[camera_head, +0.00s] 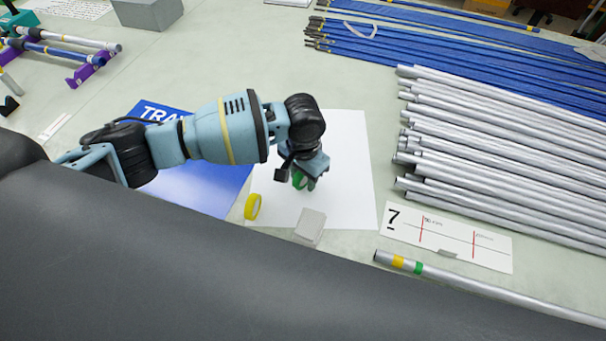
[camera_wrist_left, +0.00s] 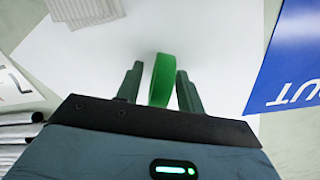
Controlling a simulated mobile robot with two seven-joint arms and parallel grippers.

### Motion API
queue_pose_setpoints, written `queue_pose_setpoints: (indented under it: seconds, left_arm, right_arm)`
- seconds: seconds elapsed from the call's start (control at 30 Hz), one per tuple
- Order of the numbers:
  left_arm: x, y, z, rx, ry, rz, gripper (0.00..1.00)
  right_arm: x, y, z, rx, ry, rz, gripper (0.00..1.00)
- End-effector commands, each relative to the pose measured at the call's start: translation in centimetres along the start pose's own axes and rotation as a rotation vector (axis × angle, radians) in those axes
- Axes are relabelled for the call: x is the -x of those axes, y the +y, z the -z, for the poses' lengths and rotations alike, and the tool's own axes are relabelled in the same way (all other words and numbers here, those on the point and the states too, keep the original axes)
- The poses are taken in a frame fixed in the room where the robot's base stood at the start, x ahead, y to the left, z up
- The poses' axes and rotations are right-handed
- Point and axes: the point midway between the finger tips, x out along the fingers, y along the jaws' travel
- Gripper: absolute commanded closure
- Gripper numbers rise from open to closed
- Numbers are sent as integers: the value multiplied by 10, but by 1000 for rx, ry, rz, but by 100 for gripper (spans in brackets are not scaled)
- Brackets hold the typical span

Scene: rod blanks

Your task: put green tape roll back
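The green tape roll (camera_head: 299,181) is over the white sheet (camera_head: 345,165), mostly hidden by my left gripper (camera_head: 307,183) in the head view. In the left wrist view the green tape roll (camera_wrist_left: 162,80) is on edge between the two fingers of my left gripper (camera_wrist_left: 160,88). Gaps show between the roll and both fingers, so the gripper looks open around it. I cannot tell whether the roll touches the sheet. My right gripper is not in view.
A yellow tape roll (camera_head: 252,207) stands at the sheet's left edge by a blue tray-out mat (camera_head: 205,190). A grey block (camera_head: 310,226) is at the sheet's front. Silver rods (camera_head: 500,150) lie right.

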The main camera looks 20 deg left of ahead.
Motion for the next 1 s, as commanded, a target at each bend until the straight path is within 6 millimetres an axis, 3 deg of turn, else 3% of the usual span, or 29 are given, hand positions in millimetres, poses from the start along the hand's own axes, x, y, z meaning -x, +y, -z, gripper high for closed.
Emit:
queue_pose_setpoints:
  seconds: [0.23,0.7,1.0]
  left_arm:
    - [12,0,0,1,2,0,62]
    - [100,0,1,-1,5,0,62]
    - [123,0,0,0,0,-1,62]
  right_arm:
    - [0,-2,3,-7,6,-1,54]
    - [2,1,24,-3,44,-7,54]
    - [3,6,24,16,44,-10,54]
